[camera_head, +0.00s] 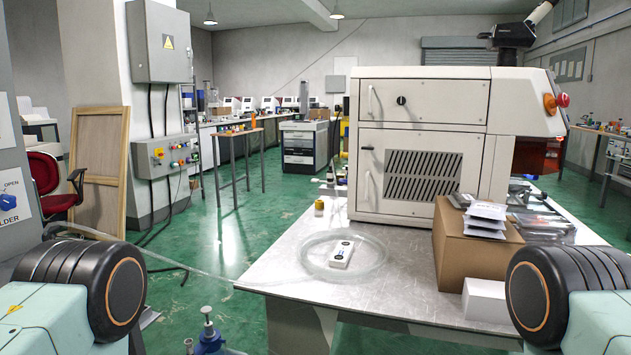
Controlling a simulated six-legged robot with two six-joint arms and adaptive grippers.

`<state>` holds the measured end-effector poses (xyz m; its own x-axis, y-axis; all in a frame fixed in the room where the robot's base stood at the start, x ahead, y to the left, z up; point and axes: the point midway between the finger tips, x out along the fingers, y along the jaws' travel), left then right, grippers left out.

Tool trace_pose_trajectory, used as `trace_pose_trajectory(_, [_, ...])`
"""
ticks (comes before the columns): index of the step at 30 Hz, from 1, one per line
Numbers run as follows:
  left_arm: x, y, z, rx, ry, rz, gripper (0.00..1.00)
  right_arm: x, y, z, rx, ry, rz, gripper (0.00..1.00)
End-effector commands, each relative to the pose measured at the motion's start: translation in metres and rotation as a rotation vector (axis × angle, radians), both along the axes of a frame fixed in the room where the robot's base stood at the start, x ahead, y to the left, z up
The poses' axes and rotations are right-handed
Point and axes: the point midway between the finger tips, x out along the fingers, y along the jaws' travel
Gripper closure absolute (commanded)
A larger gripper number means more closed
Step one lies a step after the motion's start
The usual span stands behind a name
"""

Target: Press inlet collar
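I cannot make out an inlet collar in this view. A large beige machine (421,145) stands on the metal table (290,262), with a vented front panel and a dark knob (401,100). A clear tube (376,262) lies coiled on the table in front of it, and a length of it runs off to the left. A small white device (342,253) with dark marks lies inside the coil. Parts of my two arms show at the lower left and lower right corners. Neither gripper is in the picture.
A brown carton (465,243) with flat packets (486,218) on top and a white box (486,299) occupy the table's right side. A small yellow item (319,206) stands left of the machine.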

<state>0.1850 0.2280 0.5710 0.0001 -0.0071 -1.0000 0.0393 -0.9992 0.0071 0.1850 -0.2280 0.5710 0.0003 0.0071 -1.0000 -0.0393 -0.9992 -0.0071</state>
Motion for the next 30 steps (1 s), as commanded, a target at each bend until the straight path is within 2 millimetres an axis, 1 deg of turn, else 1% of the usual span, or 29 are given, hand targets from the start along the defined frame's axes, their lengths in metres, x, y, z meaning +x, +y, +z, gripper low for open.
trace_pose_trajectory(1, [0.0000, 0.0000, 0.0000, 0.000, 0.000, 0.000, 0.61, 0.0000, 0.0000, 0.0000, 0.000, 0.000, 0.000, 0.60])
trace_pose_trajectory(2, [0.0000, 0.0000, 0.0000, 0.000, 0.000, 0.000, 0.64, 0.0000, 0.0000, 0.0000, 0.000, 0.000, 0.000, 0.60])
trace_pose_trajectory(15, [0.0000, 0.0000, 0.0000, 0.000, 0.000, 0.000, 1.00, 0.0000, 0.0000, 0.0000, 0.000, 0.000, 0.000, 0.60])
trace_pose_trajectory(30, [0.0000, 0.0000, 0.0000, 0.000, 0.000, 0.000, 1.00, 0.0000, 0.0000, 0.0000, 0.000, 0.000, 0.000, 0.60])
